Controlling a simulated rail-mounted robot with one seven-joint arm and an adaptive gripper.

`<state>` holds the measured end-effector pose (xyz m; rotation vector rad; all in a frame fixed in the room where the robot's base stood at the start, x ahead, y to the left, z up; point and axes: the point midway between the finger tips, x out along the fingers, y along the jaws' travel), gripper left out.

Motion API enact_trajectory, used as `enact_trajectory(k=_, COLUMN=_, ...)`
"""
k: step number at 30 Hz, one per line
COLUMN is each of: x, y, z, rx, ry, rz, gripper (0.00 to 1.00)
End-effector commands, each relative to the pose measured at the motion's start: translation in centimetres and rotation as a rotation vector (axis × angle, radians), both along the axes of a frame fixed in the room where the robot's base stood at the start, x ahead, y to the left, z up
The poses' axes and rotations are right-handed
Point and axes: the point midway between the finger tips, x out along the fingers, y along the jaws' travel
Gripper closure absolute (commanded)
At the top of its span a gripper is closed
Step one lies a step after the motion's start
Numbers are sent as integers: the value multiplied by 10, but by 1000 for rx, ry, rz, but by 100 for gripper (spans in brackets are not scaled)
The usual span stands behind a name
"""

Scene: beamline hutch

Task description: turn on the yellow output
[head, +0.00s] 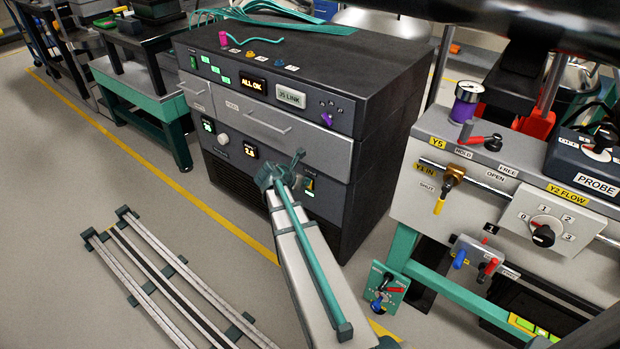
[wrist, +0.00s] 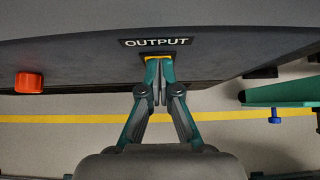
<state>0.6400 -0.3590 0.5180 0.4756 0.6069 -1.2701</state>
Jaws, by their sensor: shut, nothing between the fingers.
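A dark sign reading OUTPUT (wrist: 156,42) is on the face of the dark cabinet (wrist: 80,55) in the wrist view. A yellow-edged part (wrist: 160,57) sits just under it, mostly hidden behind my fingertips. My gripper (wrist: 157,75) is shut and empty, its tips overlapping that part. I cannot tell whether they touch it. In the head view, my arm reaches the cabinet's lower right front, where a small panel with yellow and green (head: 310,186) shows beside my wrist. The switch's position is hidden.
A red-orange knob (wrist: 29,82) sticks out left in the wrist view. A valve bench (head: 400,205) stands to the right. Rails (head: 170,280) lie on the floor at left.

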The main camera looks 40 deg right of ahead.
Motion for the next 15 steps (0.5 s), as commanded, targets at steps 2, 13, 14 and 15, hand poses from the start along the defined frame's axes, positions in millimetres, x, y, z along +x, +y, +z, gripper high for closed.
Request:
enact_trajectory(k=2, x=-1, y=0, z=-2, rx=0, ry=0, rz=-1, gripper=100)
enact_trajectory(k=13, x=-1, y=0, z=6, rx=0, ry=0, rz=-1, gripper=100)
enact_trajectory(k=14, x=-1, y=0, z=7, rx=0, ry=0, rz=-1, gripper=100)
enact_trajectory(k=15, x=-1, y=0, z=9, rx=0, ry=0, rz=-1, gripper=100)
